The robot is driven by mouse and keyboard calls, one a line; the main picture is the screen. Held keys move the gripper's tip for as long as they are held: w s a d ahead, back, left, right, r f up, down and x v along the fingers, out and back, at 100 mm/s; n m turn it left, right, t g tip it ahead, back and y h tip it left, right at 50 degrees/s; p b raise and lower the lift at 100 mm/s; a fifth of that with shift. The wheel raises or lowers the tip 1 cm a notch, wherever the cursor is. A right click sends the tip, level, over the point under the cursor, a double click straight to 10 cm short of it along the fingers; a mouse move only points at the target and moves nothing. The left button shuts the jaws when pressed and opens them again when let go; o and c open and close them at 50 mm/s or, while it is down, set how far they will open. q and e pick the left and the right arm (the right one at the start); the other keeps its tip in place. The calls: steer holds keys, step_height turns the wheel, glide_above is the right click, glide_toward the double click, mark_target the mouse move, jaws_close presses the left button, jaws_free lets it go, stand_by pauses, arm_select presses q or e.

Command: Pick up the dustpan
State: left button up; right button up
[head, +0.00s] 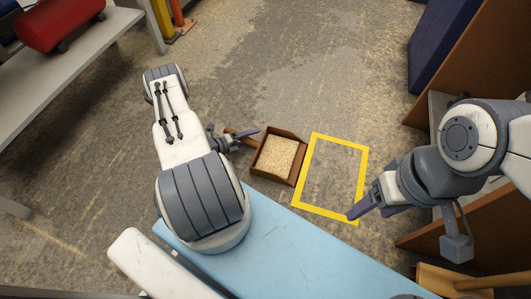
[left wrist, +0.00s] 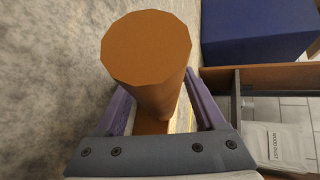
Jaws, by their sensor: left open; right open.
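The dustpan (head: 299,163) is a brown open box holding pale grainy material, on the floor left of a yellow outlined rectangle. Its brown handle (head: 231,131) points to the upper left. My left gripper (head: 243,138) is open at the handle. In the left wrist view the round handle end (left wrist: 146,50) is large and close, with the handle running between the open purple fingers of my left gripper (left wrist: 160,100). Whether the fingers touch it I cannot tell. My right gripper (head: 366,207) is open and empty near the rectangle's lower right corner.
The yellow floor outline (head: 343,143) encloses bare floor. A grey bench (head: 75,62) with a red cylinder (head: 58,22) stands at upper left. Dark blue and brown furniture (head: 440,45) lines the right.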

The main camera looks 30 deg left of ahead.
arm_select(q)
jaws_close()
steer(key=shift+r, duration=0.1)
